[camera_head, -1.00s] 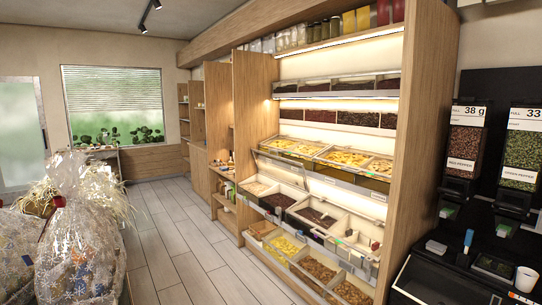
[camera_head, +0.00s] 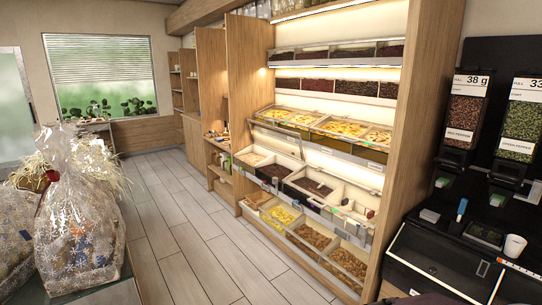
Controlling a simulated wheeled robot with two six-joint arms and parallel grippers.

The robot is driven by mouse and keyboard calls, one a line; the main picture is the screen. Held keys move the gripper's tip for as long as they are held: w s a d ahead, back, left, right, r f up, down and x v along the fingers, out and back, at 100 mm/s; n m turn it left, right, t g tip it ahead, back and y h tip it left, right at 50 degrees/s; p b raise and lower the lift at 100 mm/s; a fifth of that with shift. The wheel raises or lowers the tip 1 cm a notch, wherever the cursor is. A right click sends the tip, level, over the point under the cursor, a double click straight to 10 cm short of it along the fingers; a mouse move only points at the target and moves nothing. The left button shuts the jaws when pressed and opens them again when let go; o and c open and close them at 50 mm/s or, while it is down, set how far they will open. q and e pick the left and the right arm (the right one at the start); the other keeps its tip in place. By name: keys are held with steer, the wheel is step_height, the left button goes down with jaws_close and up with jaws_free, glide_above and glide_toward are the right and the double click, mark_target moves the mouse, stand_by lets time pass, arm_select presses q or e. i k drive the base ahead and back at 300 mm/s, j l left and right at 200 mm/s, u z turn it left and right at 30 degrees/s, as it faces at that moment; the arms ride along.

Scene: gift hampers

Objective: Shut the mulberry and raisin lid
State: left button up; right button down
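The wooden display shelf (camera_head: 399,150) holds rows of food bins. In the lower middle row, a bin with dark contents (camera_head: 276,173) and another dark bin (camera_head: 314,187) look like dried fruit; their labels are too small to read, so I cannot tell which is mulberry and raisin. A clear lid (camera_head: 278,142) stands raised above the left bins of this row. Another clear pane above the right bins also looks raised, but its edges are hard to make out.
Wrapped gift hampers (camera_head: 78,225) stand on a counter at the left. Pepper dispensers (camera_head: 464,125) and a black machine with a white cup (camera_head: 514,246) are at the right. The tiled floor (camera_head: 185,235) between is clear.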

mark_target(265, 124)
steer(key=i, duration=3.5)
steer(key=i+u, duration=0.15)
steer(key=i, duration=0.4)
steer(key=i+l+u, duration=0.1)
steer(key=i, duration=0.45)
steer(key=i+l+u, duration=0.15)
steer(key=i, duration=0.4)
